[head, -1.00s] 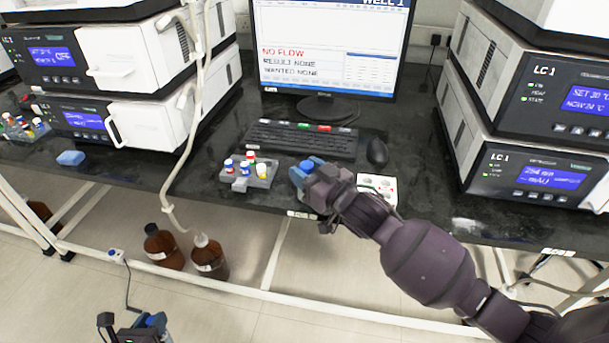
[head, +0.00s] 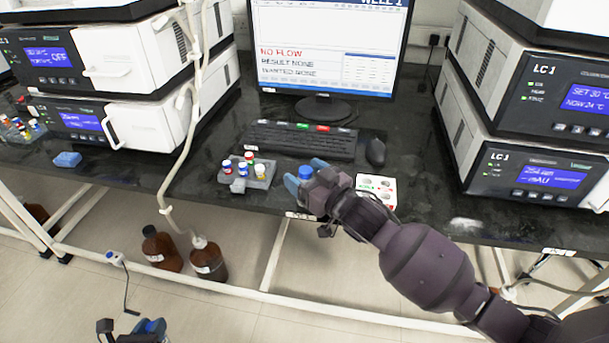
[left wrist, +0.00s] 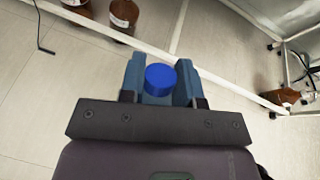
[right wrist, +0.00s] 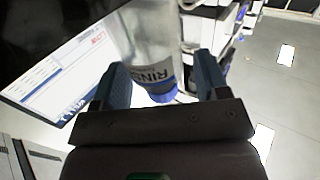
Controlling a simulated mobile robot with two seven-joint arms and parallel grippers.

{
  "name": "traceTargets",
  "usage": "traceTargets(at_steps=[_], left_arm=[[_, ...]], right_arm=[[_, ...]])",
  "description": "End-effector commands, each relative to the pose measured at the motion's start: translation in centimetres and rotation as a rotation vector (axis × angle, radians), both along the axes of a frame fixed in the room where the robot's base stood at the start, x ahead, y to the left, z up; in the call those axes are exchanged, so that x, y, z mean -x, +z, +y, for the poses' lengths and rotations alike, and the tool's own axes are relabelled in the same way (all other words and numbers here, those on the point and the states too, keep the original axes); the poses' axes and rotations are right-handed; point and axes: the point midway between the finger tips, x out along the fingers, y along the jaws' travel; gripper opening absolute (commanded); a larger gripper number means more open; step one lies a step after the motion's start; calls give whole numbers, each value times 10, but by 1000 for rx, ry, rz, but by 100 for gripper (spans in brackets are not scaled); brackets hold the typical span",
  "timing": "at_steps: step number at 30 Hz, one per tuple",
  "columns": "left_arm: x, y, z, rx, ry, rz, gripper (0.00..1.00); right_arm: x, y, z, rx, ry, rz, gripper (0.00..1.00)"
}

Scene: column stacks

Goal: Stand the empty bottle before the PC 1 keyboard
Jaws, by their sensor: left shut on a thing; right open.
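A clear bottle (right wrist: 150,40) with a blue cap (head: 306,172) and a label starting "RINS" is between the spread fingers of my right gripper (head: 304,174). The right wrist view shows these fingers apart around its cap end. In the head view it is in front of the keyboard (head: 302,140), near the bench's front edge; its base is hidden. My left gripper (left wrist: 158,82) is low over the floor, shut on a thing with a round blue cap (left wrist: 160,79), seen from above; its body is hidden. In the head view it shows only at the bottom edge.
A grey rack of capped vials (head: 246,180) is left of the right gripper; a white box (head: 378,184) and mouse (head: 375,152) are right. The monitor (head: 326,60) stands behind, between instrument stacks. Brown bottles (head: 208,262) stand on the floor below.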

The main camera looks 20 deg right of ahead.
Motion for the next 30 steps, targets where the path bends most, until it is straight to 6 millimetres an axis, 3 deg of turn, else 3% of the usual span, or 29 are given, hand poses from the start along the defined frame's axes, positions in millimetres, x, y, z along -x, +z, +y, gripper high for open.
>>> traceTargets(at_steps=[5,21,30], left_arm=[[-5,12,0,1,0,-16,16],[-19,50,0,0,0,-64,16],[-21,56,0,1,0,-71,16]], right_arm=[[16,2,-6,-1,-1,-2,68],[94,2,-32,1,-1,-3,68],[114,0,-39,1,-3,2,68]])
